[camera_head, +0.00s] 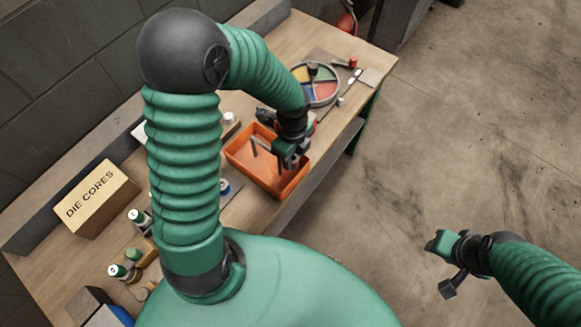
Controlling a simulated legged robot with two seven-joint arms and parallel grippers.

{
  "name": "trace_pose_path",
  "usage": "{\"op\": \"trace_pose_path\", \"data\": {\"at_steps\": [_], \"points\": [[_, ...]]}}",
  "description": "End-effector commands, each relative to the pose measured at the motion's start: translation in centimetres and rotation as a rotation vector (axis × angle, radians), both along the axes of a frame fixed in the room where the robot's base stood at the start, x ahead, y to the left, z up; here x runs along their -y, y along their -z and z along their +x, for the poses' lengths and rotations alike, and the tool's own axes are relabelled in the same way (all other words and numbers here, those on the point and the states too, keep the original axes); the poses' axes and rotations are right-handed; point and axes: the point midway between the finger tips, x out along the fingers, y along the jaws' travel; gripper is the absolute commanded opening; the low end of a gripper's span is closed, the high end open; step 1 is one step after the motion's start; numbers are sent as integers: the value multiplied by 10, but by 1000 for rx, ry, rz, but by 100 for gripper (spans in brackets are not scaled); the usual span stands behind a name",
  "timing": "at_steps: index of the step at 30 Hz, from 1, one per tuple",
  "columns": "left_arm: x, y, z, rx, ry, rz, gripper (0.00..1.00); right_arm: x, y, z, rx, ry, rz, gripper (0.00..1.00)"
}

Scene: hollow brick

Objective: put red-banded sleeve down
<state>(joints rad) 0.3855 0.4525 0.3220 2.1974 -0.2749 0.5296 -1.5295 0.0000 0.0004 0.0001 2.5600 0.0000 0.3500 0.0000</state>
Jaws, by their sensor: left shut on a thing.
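My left gripper (287,165) hangs fingers down over the orange tray (237,156), near its right side. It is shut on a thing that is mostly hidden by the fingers. I take that to be the red-banded sleeve, but I cannot make out its band. Whether it touches the tray floor is unclear. My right gripper (440,266) is off to the right, over the bare floor and away from the table. Its fingers are apart and empty.
Dark pieces (258,147) lie in the tray. Behind it are a round dish with coloured sectors (321,90) and a red-ended piece (353,62). A "DIE CORES" box (96,199) and several small cylinders (140,219) stand left. My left arm hides part of the table.

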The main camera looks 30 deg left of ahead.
Motion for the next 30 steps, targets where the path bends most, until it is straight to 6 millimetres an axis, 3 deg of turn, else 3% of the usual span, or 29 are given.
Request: {"op": "trace_pose_path", "data": {"at_steps": [9,20,21,23,30], "points": [[1,49,-1,-1,1,0,0,0,15,0,0,0,0,36],[0,54,0,1,-1,1,0,0,15,0,0,0,0,36],[0,54,0,1,-1,1,35,0,15,0,0,0,0,36],[0,54,-1,0,-1,0,40,0,15,0,0,0,0,36],[0,54,-1,-1,-1,0,40,0,15,0,0,0,0,36]]}}
